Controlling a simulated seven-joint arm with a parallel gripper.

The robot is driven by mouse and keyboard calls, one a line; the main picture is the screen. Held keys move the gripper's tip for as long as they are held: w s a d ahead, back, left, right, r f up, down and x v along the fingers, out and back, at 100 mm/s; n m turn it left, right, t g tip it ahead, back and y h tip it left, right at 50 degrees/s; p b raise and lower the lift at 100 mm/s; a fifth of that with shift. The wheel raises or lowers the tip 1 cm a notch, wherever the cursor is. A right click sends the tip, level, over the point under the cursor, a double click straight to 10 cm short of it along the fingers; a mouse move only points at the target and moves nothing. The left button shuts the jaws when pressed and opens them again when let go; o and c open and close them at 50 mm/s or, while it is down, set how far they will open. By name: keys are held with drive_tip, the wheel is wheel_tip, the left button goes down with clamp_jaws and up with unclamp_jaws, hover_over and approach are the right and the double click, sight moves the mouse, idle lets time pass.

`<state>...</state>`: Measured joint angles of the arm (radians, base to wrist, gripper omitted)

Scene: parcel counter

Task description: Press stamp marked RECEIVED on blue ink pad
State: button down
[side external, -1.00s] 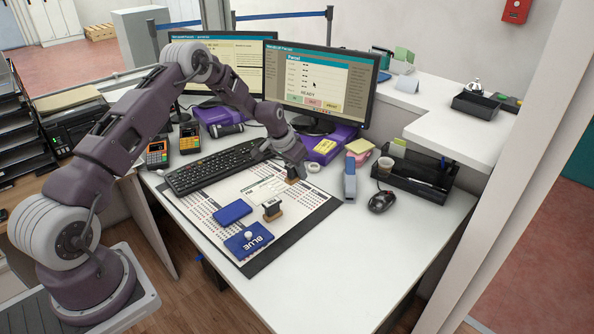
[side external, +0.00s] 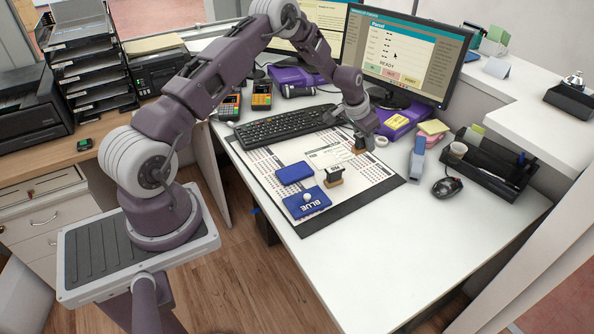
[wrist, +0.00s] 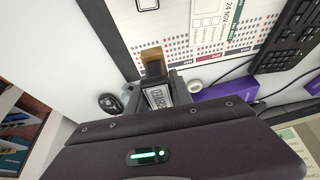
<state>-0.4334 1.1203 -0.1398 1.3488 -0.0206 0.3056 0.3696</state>
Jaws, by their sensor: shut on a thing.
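My gripper (side external: 363,139) is shut on a stamp with a wooden base (side external: 361,150), at the far right part of the desk mat. In the wrist view the held stamp's wooden base (wrist: 154,55) and its pale lettered label (wrist: 158,97) show between the fingers; the lettering is too small to read surely. I cannot tell whether the base touches the mat. A blue piece lettered BLUE (side external: 317,204), with a white knob, lies at the mat's near edge. A plain blue rectangular piece (side external: 294,172) lies just behind it. Both are away from my gripper.
A second stamp (side external: 334,177) stands on the mat between the blue pieces and my gripper. A keyboard (side external: 285,126) lies behind the mat. A tape roll (side external: 381,141), blue-grey stapler-like item (side external: 417,158) and mouse (side external: 447,187) are to the right. The front desk is clear.

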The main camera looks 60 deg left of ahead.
idle(0.4)
drive_tip(key=s+a+f+n+y, duration=0.1)
drive_tip(key=s+a+f+n, duration=0.1)
drive_tip(key=s+a, duration=0.6)
drive_tip(key=n, duration=0.2)
hover_over(300, 168)
drive_tip(key=s, duration=0.1)
drive_tip(key=shift+s+d+f+y, duration=0.1)
drive_tip(key=shift+d+f+y, duration=0.25)
drive_tip(key=shift+f+y, duration=0.05)
drive_tip(key=shift+f, duration=2.75)
drive_tip(key=shift+f, duration=0.2)
drive_tip(key=shift+r, duration=3)
